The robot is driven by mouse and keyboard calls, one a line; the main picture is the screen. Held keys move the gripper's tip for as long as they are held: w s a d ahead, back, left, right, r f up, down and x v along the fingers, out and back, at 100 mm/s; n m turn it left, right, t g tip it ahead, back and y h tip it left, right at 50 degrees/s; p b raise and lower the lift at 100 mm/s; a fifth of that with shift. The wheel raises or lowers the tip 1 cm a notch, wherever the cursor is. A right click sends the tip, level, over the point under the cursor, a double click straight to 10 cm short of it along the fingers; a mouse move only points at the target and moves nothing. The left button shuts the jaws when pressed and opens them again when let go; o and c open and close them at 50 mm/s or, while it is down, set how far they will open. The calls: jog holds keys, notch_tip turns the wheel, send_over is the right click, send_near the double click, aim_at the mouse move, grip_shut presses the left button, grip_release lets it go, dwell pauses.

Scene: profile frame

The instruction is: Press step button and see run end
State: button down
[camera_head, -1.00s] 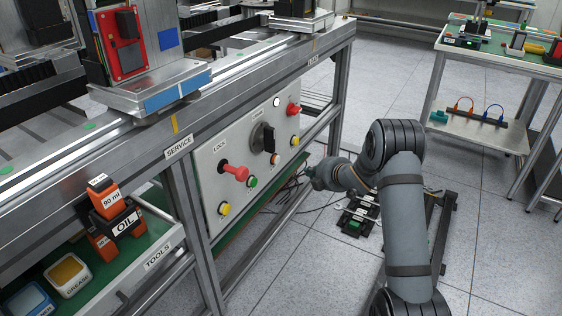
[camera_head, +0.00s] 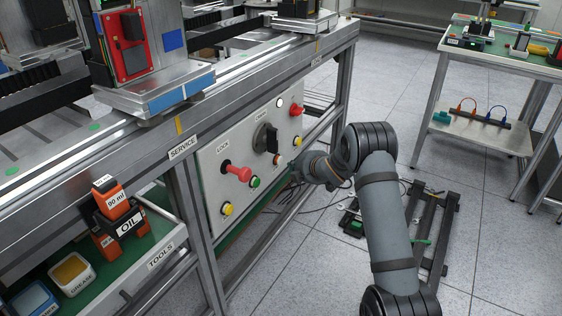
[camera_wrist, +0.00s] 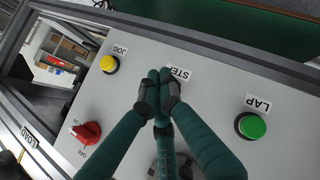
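The grey control panel (camera_head: 215,165) on the profile frame carries the buttons and switches. In the wrist view its STEP label (camera_wrist: 182,72) is partly covered by my gripper (camera_wrist: 160,90). The gripper's two dark fingertips are together, with nothing seen between them, at or just over the panel beside that label. The step button itself is hidden behind the fingers, so I cannot tell whether they touch it. In the head view my gripper (camera_head: 298,168) is at the panel's right part, close to an orange button (camera_head: 277,159).
A green LAP button (camera_wrist: 251,126), a yellow JOG button (camera_wrist: 109,64) and a red switch (camera_wrist: 86,133) surround the fingers. In the head view a red lock handle (camera_head: 237,171) and black knob (camera_head: 266,138) protrude from the panel.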

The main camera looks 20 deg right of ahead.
aim_at(280, 161)
jog(key=shift+w+a, duration=0.4)
jog(key=shift+w, duration=0.15)
dwell(1.2)
jog(key=shift+w+a, duration=0.25)
jog(key=shift+w, duration=0.1)
